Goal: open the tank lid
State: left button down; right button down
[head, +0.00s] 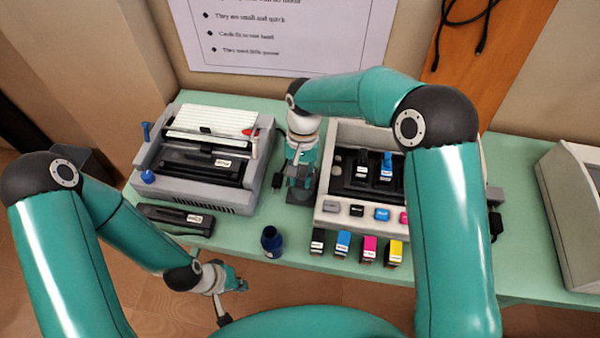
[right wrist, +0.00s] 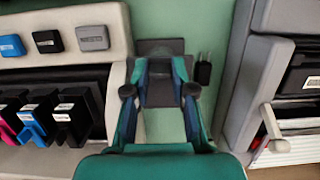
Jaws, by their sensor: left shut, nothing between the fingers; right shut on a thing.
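The tank is a dark grey box at the left side of the printer (head: 326,165), mostly covered by my gripper in the head view. Its dark lid (right wrist: 160,90) lies between my right fingers in the right wrist view, with a wider dark part (right wrist: 160,46) beyond the fingertips. My right gripper (head: 298,182) points down over the tank and is shut on the lid; it also shows in the right wrist view (right wrist: 160,68). I cannot tell how far the lid is raised. My left gripper (head: 241,285) is shut and empty, low in front of the table's front edge.
A dark blue bottle (head: 271,243) stands near the front edge. Several ink cartridges (head: 342,243) stand before the printer. A grey binding machine (head: 205,155) is at the left, with a black stapler-like tool (head: 176,219) before it. A grey machine (head: 575,205) is at the far right.

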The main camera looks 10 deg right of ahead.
aim_at(300, 179)
jog(key=shift+w+d+r+g+y+p, duration=0.1)
jog(key=shift+w+r+g+y+p, duration=0.2)
jog(key=shift+w+r+g+p, duration=0.4)
pick_arm(q)
jog(key=shift+r, duration=1.35)
pick_arm(e)
jog(key=shift+w+d+r+g+y, duration=0.1)
jog(key=shift+w+r+g+y, duration=0.15)
jog(key=shift+g, duration=0.5)
jog(key=shift+w+d+r+g+y, duration=0.15)
jog(key=shift+w+g+y, duration=0.1)
jog(key=shift+g, duration=0.5)
jog(key=c, duration=1)
grip_release()
jog(key=shift+w, duration=0.1)
jog(key=shift+o, duration=0.2)
notch_tip(300, 179, up, 10)
